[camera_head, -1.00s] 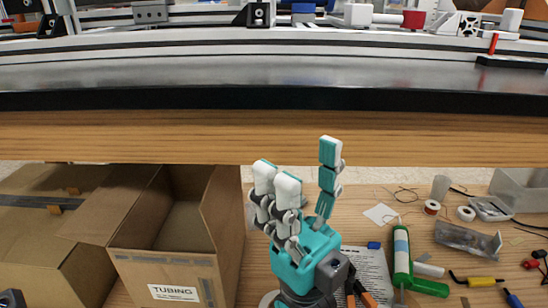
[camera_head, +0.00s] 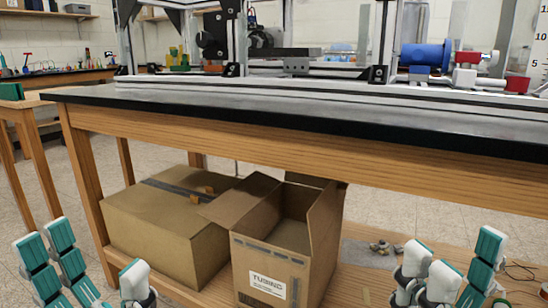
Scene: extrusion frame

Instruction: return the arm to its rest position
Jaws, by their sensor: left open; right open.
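My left gripper (camera_head: 92,262) is at the lower left of the head view, with its teal and white fingers pointing up and spread apart, empty. My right gripper (camera_head: 457,260) is at the lower right, fingers up and apart, also empty. Both are in front of the wooden bench and below the level of its top. The bottom edge of the picture cuts off both hands, and the arms behind them are hidden.
The bench's black top (camera_head: 300,112) spans the view, carrying an aluminium extrusion frame (camera_head: 300,75). An open box labelled TUBING (camera_head: 315,245) and a closed cardboard box (camera_head: 150,225) sit on the lower shelf. Small grey parts (camera_head: 380,248) lie near my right gripper. Floor shows at left.

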